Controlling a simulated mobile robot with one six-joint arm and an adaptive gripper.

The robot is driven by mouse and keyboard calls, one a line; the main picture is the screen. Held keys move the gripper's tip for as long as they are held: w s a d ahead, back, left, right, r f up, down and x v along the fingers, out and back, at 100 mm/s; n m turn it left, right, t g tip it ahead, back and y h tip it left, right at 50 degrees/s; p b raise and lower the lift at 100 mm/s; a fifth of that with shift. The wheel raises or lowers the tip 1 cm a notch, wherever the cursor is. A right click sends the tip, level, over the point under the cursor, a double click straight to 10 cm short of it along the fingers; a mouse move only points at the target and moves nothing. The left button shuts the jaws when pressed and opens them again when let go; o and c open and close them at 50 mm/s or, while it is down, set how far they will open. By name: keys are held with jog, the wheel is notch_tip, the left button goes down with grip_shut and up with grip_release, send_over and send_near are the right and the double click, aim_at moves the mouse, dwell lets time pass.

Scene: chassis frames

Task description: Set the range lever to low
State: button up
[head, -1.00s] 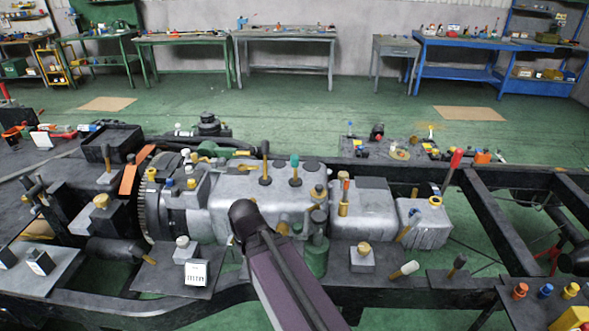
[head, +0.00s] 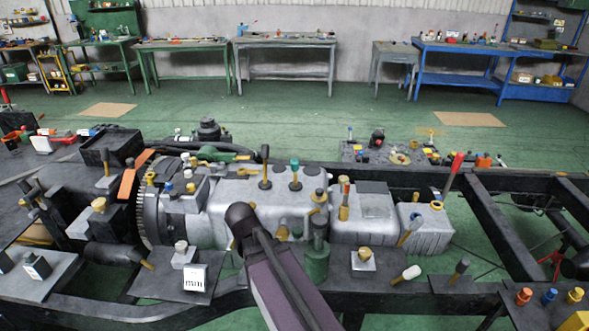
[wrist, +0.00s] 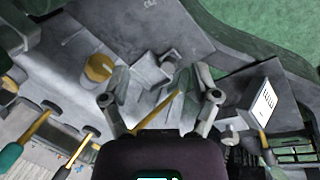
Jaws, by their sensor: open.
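I cannot tell for sure which lever is the range lever. In the head view, a black-knobbed yellow lever (head: 266,171) and a teal-knobbed lever (head: 295,174) stand upright on the grey gearbox housing (head: 232,200). In the wrist view, a teal knob (wrist: 9,156) shows at the lower left beside yellow rods. My gripper (wrist: 160,103) is open in the wrist view, its two fingers spread. A slanted yellow rod (wrist: 163,108) shows between the fingers, with no clear contact. In the head view my arm hides the gripper.
A white counter box (head: 195,279) stands at the housing's front and shows in the wrist view (wrist: 262,103). A red-knobbed lever (head: 453,172) leans at the right. A green canister (head: 316,254) stands close to my arm. Dark chassis rails surround the housing.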

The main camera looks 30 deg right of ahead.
jog(key=w+d+n+t+h+b, duration=0.1)
jog(key=w+d+n+h+b, duration=0.1)
jog(key=w+d+n+h, duration=0.25)
jog(key=n+t+h+b, duration=0.5)
jog(key=n+h, duration=0.4)
jog(key=n, duration=0.5)
send_near(292, 167)
jog(key=v, duration=0.2)
jog(key=shift+s+t+p, duration=0.3)
jog(key=shift+t, duration=0.1)
jog(key=shift+m, duration=0.25)
jog(key=x, duration=1.3)
jog(key=shift+w+d+f, duration=0.15)
jog(key=shift+d, duration=0.2)
grip_shut()
